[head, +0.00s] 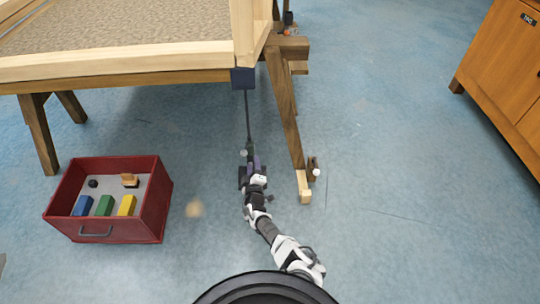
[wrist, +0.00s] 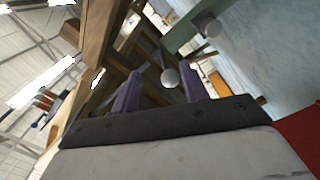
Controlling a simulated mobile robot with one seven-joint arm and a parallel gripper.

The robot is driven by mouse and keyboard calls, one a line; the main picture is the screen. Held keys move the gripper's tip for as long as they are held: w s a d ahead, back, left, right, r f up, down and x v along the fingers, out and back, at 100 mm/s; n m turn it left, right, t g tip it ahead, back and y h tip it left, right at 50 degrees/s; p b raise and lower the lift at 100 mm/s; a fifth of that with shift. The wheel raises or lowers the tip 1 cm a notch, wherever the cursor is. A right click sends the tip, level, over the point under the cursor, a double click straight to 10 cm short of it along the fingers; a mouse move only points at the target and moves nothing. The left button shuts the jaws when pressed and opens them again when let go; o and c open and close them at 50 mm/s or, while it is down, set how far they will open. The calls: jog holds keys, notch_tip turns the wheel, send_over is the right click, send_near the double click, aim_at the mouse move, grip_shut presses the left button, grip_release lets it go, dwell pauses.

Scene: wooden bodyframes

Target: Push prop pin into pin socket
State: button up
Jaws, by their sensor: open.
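A dark rod (head: 248,115), which looks like the prop, hangs from a dark blue bracket (head: 243,78) under the frame's corner. A small pale round knob (head: 243,153), perhaps the prop pin, shows near the rod's lower end. My gripper (head: 248,168) is open just below it. In the wrist view a pale ball (wrist: 170,78) appears between my two purple fingers, with no contact visible. I cannot make out the pin socket; my gripper and the rod's end overlap there.
A wooden trestle leg (head: 284,105) stands close right of my gripper; a small brown block with a white knob (head: 317,172) is by its foot. A red crate (head: 155,205) with coloured blocks lies left. A wooden cabinet (head: 503,65) stands far right.

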jog(key=s+d+r+n+y, duration=0.15)
jog(key=d+r, duration=0.25)
jog(key=r, duration=0.6)
jog(key=s+r+n+y, duration=0.2)
jog(key=s+r+y, duration=0.15)
jog(key=s, duration=0.95)
jog(key=w+d+r+m+g+h+p, duration=0.1)
jog(key=w+d+r+m+h+p, duration=0.1)
jog(key=w+r+h, duration=0.1)
jog(key=shift+w+r+h, duration=0.3)
jog(key=shift+w+r, duration=0.35)
jog(key=shift+r, duration=0.35)
jog(key=shift+m, duration=0.25)
